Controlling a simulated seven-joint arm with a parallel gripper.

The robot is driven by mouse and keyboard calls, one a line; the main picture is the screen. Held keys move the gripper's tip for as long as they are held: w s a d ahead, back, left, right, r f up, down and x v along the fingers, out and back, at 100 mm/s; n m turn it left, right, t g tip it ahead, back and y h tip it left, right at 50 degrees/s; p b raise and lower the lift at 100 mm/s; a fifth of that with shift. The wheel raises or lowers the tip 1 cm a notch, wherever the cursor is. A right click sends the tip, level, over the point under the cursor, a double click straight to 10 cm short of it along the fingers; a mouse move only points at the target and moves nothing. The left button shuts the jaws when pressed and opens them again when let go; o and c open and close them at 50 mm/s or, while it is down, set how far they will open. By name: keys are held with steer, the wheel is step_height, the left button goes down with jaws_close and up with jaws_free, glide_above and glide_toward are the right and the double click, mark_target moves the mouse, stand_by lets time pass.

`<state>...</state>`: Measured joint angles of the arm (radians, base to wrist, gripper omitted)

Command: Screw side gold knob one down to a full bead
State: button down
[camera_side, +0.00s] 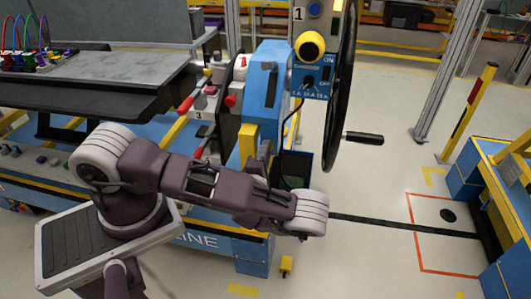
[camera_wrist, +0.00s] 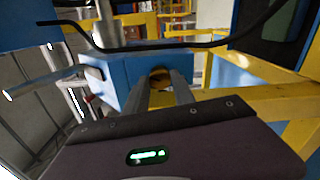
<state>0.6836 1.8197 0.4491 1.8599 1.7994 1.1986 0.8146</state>
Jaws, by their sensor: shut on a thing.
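In the wrist view, the two grey fingers of my gripper (camera_wrist: 160,88) reach forward to the face of a blue housing (camera_wrist: 118,72). A small gold knob (camera_wrist: 159,73) shows between the fingertips, and my gripper is shut on it. The fingers hide the knob's sides, and its seat and any bead around it cannot be made out. In the side view, my arm bends back up toward the front of the blue module (camera_side: 263,95). The fingertips and the gripped knob cannot be made out there.
A black handwheel (camera_side: 341,80) with a crank handle stands right of the module. A yellow round knob (camera_side: 310,46) sits above a dial panel. Red-handled levers (camera_side: 187,104) are at the left. In the wrist view, a dark cable (camera_wrist: 165,44) crosses above the fingers, and yellow frame bars (camera_wrist: 275,105) stand at right.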

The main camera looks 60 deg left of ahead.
steer(key=c, duration=1.3)
jaws_free()
steer(key=shift+c, duration=0.2)
steer(key=v, duration=0.7)
steer(key=shift+s, duration=0.1)
steer(key=s+r+n+g, duration=0.5)
steer(key=r+n+g, duration=0.25)
steer(key=n, duration=0.45)
steer(key=s+r+n+g, duration=0.5)
steer(key=r+n+g, duration=0.3)
steer(key=n, duration=0.5)
steer(key=s+d+r+n+t+h, duration=0.4)
steer(key=d+r+n+h, duration=0.2)
steer(key=d+r+n, duration=0.1)
steer(key=s+d+r+n+t+h, duration=0.4)
steer(key=s+d+r+n+h, duration=0.1)
steer(key=r+n, duration=0.4)
steer(key=shift+d+r+n+h, duration=0.25)
steer(key=shift+d+n+h, duration=0.65)
steer(key=shift+d+n, duration=0.2)
